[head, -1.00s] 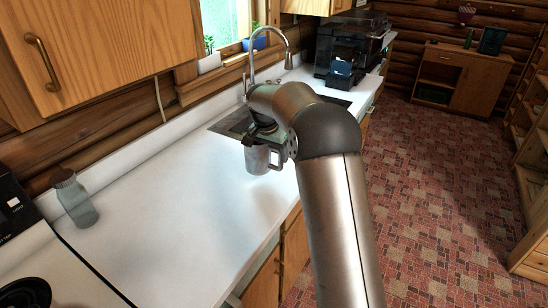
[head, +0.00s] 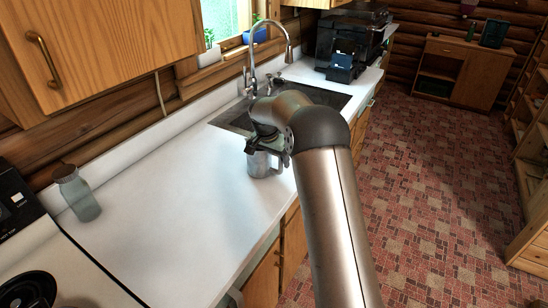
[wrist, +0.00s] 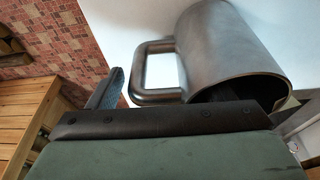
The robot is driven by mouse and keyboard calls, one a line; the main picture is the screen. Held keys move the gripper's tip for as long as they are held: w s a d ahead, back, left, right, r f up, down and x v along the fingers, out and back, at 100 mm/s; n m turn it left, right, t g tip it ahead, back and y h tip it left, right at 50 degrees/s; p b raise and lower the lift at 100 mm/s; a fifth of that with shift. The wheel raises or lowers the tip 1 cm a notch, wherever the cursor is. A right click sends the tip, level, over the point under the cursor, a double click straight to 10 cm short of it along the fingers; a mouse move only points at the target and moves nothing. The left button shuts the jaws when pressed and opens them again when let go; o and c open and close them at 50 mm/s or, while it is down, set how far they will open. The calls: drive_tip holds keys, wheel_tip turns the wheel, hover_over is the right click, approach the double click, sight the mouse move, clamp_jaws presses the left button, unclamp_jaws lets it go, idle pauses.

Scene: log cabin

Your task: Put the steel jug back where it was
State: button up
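The steel jug (head: 262,164) appears to stand upright on the white countertop (head: 165,215), just in front of the sink. In the wrist view the jug (wrist: 232,48) fills the upper right, with its square handle (wrist: 140,72) pointing left. My gripper (head: 266,143) is at the jug's top, partly covering it. In the wrist view one finger stands just left of the handle, with a thin gap between them. The other finger is mostly hidden near the jug's dark mouth. The fingers look wide apart.
A glass bottle (head: 77,194) stands at the counter's left, by the stove (head: 35,262). The sink (head: 318,98) with a tall faucet (head: 252,62) lies behind the jug. A black coffee machine (head: 343,50) stands farther back. The counter left of the jug is clear.

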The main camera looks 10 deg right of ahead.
drive_tip(key=b+v, duration=0.2)
drive_tip(key=v, duration=0.9)
drive_tip(key=s+r+n, duration=0.3)
drive_tip(key=s+r, duration=0.1)
drive_tip(key=s, duration=0.6)
drive_tip(key=s+a+f+n+y, duration=0.1)
drive_tip(key=s+f+n, duration=0.2)
drive_tip(key=s, duration=1.3)
drive_tip(key=s+a+f+n+g+y, duration=0.1)
drive_tip(key=s+f+n, duration=0.2)
drive_tip(key=s, duration=1.4)
wheel_tip(320, 180, down, 3)
drive_tip(key=shift+r, duration=0.1)
